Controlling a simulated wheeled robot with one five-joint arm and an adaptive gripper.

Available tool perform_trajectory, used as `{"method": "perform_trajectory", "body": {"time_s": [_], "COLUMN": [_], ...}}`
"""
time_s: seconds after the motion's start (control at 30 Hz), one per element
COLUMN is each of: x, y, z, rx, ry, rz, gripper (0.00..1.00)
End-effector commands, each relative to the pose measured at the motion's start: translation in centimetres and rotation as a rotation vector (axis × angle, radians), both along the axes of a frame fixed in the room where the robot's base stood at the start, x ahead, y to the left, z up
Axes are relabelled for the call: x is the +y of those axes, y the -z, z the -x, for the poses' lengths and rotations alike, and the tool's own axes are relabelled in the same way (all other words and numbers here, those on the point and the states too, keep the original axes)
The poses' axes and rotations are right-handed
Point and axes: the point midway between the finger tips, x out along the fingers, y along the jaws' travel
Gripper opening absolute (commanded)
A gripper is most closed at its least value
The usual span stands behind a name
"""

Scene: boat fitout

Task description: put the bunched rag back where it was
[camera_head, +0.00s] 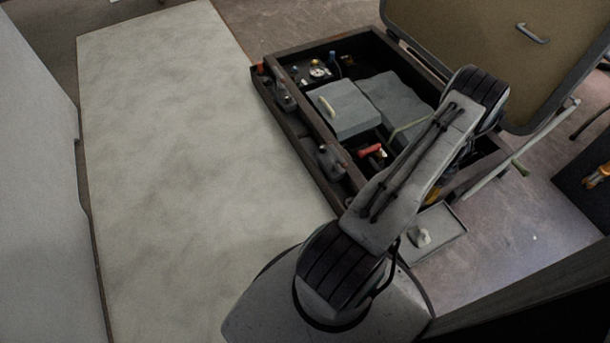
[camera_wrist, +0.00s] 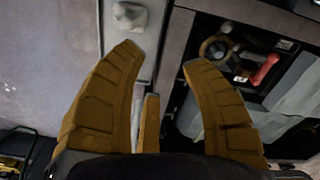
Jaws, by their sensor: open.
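A small pale grey-white lump that looks like the bunched rag (camera_head: 420,237) sits on a narrow grey tray or ledge (camera_head: 447,247) beside the dark open case. The lump also shows at the top of the wrist view (camera_wrist: 130,15). My gripper (camera_wrist: 163,58) is open, with its ochre fingers spread and nothing seen between them. In the wrist view the fingertips are below the lump and apart from it. In the head view my arm hides most of the gripper.
The dark open case (camera_head: 292,135) holds grey boxes (camera_head: 345,108), a red-handled item (camera_head: 371,151) and small tools. Its tan lid (camera_head: 480,45) stands raised behind. A pale bare panel (camera_head: 180,150) lies at left. Floor shows clear at right (camera_head: 520,240).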

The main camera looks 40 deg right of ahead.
Motion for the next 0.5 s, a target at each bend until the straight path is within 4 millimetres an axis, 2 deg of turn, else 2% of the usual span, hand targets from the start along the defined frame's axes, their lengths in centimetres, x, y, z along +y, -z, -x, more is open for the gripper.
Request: {"method": "perform_trajectory", "body": {"time_s": [0.03, 0.1, 0.17, 0.2, 0.27, 0.4, 0.5], "x": [0.0, 1.0, 2.4, 3.5, 5.6, 11.8, 17.0], "y": [-2.8, -6.3, -9.4, -11.4, -14.3, -20.5, -24.4], "z": [-3.0, -7.0, -10.3, -12.4, -15.3, -20.7, -23.2], "rx": [-0.002, -0.005, -0.008, -0.011, -0.015, -0.029, -0.041], "ry": [-0.060, -0.140, -0.211, -0.258, -0.328, -0.491, -0.608], "rz": [0.015, 0.026, 0.036, 0.042, 0.050, 0.070, 0.082], "gripper": [0.43, 0.43, 0.43, 0.43, 0.43, 0.43, 0.43]}}
